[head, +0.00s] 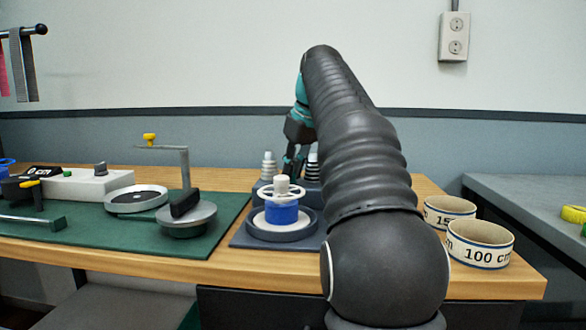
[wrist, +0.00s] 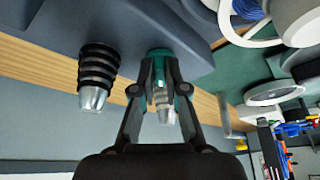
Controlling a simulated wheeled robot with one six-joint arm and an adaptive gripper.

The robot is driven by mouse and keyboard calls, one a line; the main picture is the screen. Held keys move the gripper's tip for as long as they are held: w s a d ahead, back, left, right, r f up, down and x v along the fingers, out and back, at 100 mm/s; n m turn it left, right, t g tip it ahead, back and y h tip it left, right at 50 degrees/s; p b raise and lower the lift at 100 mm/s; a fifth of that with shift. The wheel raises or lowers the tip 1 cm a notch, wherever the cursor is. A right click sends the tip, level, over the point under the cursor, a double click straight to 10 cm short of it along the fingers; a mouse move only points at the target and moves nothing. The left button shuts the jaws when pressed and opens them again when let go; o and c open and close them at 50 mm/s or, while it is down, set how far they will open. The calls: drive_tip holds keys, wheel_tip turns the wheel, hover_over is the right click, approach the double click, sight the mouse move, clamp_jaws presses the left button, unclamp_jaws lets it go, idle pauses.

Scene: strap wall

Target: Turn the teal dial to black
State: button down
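My gripper (wrist: 160,68) points at a dark grey block in the wrist view, its fingers on either side of a silver-tipped part (wrist: 163,98). Teal (wrist: 158,52) shows between and beyond the fingertips, but I cannot tell whether it is the teal dial or part of my gripper. The fingers hide most of this spot, and I cannot tell whether they touch the part. In the head view my gripper (head: 290,172) is beyond the blue cylinder, partly behind my arm. No black mark for the dial can be made out.
A black ribbed cone (wrist: 97,75) stands beside my gripper in the wrist view. A pale ribbed cone (head: 268,166) is left of it in the head view. A blue cylinder with a white wheel (head: 281,210) stands in front. Two labelled rings (head: 480,244) lie at right.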

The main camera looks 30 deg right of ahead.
drive_tip(key=shift+a, duration=0.1)
drive_tip(key=m+p, duration=0.1)
drive_tip(key=m, duration=0.1)
drive_tip(key=m+h+p, duration=0.1)
drive_tip(key=shift+a+r+m+p, duration=0.2)
drive_tip(key=shift+m+p, duration=0.1)
drive_tip(key=shift+m, duration=0.1)
drive_tip(key=m, duration=0.1)
drive_tip(key=m+h+p, duration=0.1)
drive_tip(key=m, duration=0.1)
drive_tip(key=m+h+p, duration=0.1)
drive_tip(key=shift+w+a+f+g, duration=0.1)
drive_tip(key=shift+w+a+g, duration=0.05)
drive_tip(key=shift+a+g, duration=0.15)
drive_tip(key=m, duration=0.2)
drive_tip(key=m+g+h, duration=0.1)
drive_tip(key=m, duration=0.2)
drive_tip(key=shift+w+a+f+h+p, duration=0.1)
drive_tip(key=shift+w+h+p, duration=0.1)
drive_tip(key=shift+h+p, duration=0.15)
drive_tip(key=m, duration=0.1)
drive_tip(key=m+g, duration=0.1)
drive_tip(key=m, duration=0.1)
drive_tip(key=m+g, duration=0.1)
drive_tip(key=m, duration=0.1)
drive_tip(key=shift+w+a+h, duration=0.1)
drive_tip(key=shift+w+h, duration=0.15)
drive_tip(key=c, duration=1.2)
unclamp_jaws()
